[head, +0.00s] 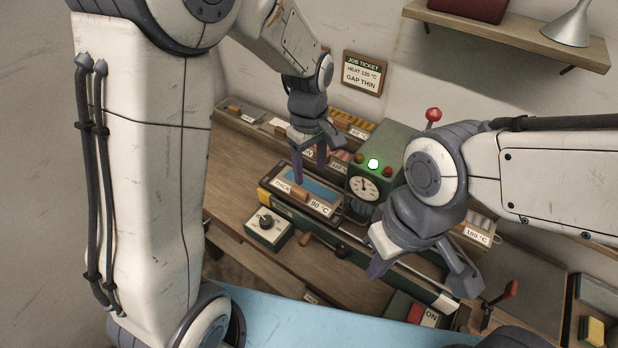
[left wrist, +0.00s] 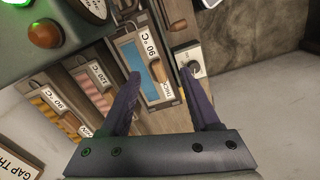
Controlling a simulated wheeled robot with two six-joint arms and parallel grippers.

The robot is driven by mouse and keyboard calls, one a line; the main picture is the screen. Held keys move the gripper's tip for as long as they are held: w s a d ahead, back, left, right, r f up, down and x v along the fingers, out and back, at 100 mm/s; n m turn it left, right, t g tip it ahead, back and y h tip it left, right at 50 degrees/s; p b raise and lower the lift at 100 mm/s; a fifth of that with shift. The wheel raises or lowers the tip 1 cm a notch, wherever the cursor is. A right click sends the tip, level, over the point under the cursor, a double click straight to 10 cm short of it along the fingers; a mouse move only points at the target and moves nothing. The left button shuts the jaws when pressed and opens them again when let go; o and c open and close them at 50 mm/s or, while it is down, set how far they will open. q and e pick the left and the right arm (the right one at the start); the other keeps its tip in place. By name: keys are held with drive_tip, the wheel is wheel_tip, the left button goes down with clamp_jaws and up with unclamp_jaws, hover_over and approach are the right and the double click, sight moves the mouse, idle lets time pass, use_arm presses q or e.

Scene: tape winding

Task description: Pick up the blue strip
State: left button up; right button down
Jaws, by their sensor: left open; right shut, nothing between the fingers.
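The blue strip (head: 312,187) lies flat in an open drawer-like tray labelled THICK and 90 °C. In the left wrist view the blue strip (left wrist: 149,84) shows between and just beyond my fingers, partly hidden by one finger. My left gripper (head: 316,166) points down above that tray, open and empty; its purple fingers (left wrist: 160,73) are apart in the wrist view, with no contact with the strip visible. My right gripper (head: 422,278) is at the right, over the front of the bench machine, shut and empty.
A green machine (head: 395,143) with a gauge (head: 363,190) and a lit green lamp stands right of the tray. A dial box (head: 268,231) sits in front. Other labelled trays (left wrist: 92,85) line the bench behind. Bare wooden bench (head: 240,185) lies left.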

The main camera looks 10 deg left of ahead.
use_arm(q)
wheel_tip(320, 180, down, 2)
drive_tip(key=w+a+n, duration=0.3)
drive_tip(key=p, duration=0.1)
hover_over(303, 192)
drive_tip(key=f, duration=0.4)
drive_tip(key=shift+s+a+f, duration=0.1)
drive_tip(key=shift+a+f, duration=0.1)
drive_tip(key=shift+f, duration=0.15)
drive_tip(key=f+p, duration=0.2)
drive_tip(key=f, duration=0.3)
drive_tip(key=shift+d, duration=0.2)
drive_tip(key=shift+f, duration=0.35)
clamp_jaws()
